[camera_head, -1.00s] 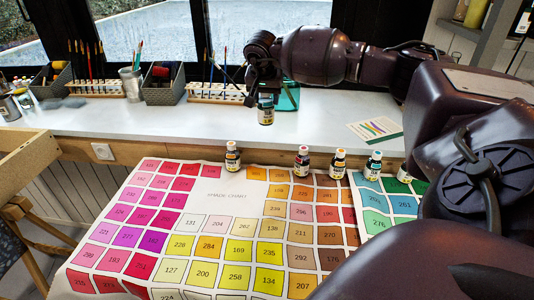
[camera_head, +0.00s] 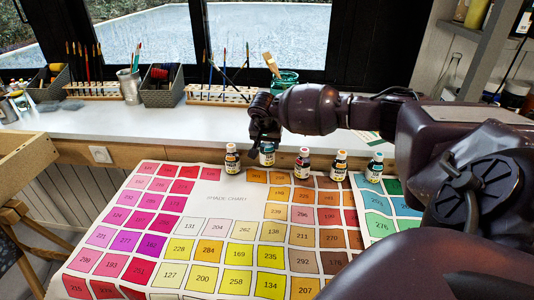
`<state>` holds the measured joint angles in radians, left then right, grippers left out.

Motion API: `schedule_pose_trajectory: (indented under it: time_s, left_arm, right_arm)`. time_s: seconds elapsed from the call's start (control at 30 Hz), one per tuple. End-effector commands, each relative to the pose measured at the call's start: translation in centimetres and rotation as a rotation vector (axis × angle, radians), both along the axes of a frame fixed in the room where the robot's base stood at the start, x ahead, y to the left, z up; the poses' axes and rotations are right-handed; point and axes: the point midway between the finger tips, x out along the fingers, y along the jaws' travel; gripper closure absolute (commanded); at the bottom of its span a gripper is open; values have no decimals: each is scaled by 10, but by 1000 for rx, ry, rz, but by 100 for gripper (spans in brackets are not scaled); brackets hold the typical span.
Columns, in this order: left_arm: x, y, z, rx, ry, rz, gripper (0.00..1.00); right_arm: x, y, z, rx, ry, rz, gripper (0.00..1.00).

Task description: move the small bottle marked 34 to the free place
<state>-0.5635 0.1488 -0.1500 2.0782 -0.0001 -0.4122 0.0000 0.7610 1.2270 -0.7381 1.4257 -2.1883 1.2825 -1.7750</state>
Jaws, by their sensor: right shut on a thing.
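My right gripper (camera_head: 265,143) reaches down from above and is shut on a small bottle (camera_head: 267,158). The bottle is upright with a pale label, its cap hidden by the fingers; I cannot read its number. It is in line with the other bottles at the back edge of the chart, between a bottle (camera_head: 232,160) on its left and a red-capped bottle (camera_head: 304,165) on its right. I cannot tell whether its base touches the surface. My left gripper is not in view.
An orange-capped bottle (camera_head: 340,166) and a teal-capped bottle (camera_head: 376,168) continue the row. The coloured shade chart (camera_head: 215,190) lies in front. Behind, the white counter (camera_head: 200,122) carries brush racks and a teal jar (camera_head: 285,82). My right arm covers the right side.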

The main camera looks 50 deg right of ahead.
Motion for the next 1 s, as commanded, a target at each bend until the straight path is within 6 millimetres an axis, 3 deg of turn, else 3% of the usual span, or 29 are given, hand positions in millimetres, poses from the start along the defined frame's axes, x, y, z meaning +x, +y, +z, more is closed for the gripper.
schedule_pose_trajectory:
  time_s: [0.37,0.77,0.8,0.97,1.0]
  left_arm:
    - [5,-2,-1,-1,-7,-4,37]
    - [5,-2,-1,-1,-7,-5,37]
    - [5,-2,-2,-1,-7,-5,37]
    - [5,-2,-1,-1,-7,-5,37]
    - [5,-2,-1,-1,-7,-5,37]
  right_arm:
    - [0,0,-41,1,2,0,74]
    - [0,0,-46,-1,1,1,74]
    - [0,0,-47,0,2,1,46]
    - [0,0,-45,0,0,0,22]
    - [0,0,-45,0,0,0,22]
